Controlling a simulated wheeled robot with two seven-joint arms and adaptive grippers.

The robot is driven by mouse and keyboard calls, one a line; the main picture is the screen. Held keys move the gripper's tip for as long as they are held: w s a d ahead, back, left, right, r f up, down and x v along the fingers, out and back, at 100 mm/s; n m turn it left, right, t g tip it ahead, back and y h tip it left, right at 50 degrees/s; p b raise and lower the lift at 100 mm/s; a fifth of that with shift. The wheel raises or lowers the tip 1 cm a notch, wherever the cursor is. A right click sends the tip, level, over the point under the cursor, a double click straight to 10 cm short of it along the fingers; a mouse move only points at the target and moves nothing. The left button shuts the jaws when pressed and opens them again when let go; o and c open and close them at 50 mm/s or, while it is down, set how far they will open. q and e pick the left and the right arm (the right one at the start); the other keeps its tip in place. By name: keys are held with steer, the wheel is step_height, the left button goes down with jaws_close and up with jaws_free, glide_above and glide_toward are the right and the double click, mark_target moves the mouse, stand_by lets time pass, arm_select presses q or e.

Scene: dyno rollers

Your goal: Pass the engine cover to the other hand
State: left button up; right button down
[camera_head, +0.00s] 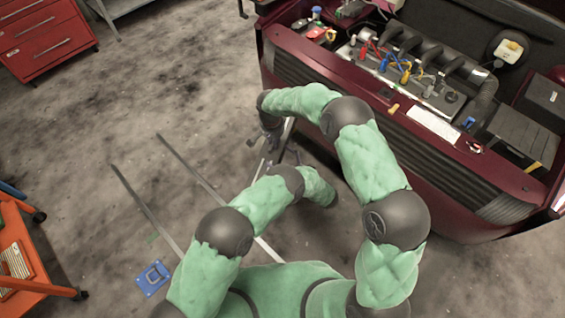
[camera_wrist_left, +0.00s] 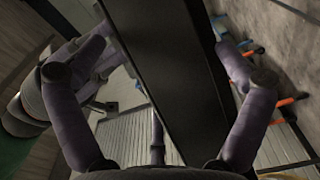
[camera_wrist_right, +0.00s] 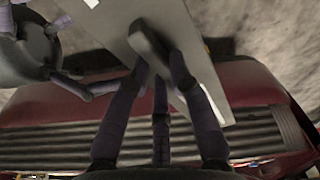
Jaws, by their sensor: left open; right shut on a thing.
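The engine cover (camera_wrist_right: 205,75) is a flat grey plate with a raised dark handle (camera_wrist_right: 148,42). In the right wrist view my right gripper (camera_wrist_right: 160,64) is shut on this handle. In the left wrist view the cover (camera_wrist_left: 170,70) shows as a dark panel running between the fingers of my left gripper (camera_wrist_left: 162,35), which is open around it. Whether those fingers touch it I cannot tell. The left fingers also show beside the cover's left edge in the right wrist view. In the head view my right gripper (camera_head: 270,136) is small, and the arms hide most of the cover.
A dark red car front with an open engine bay (camera_head: 415,75) stands at the right, close to my right arm. An orange cart (camera_head: 35,255) is at the lower left and a red drawer cabinet (camera_head: 45,40) at the upper left. A blue item (camera_head: 153,278) lies on open floor.

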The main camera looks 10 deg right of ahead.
arm_select(q)
steer(key=c, duration=1.3)
arm_select(e)
steer(key=c, duration=1)
jaws_free()
steer(key=shift+c, duration=0.2)
steer(key=shift+r, duration=0.15)
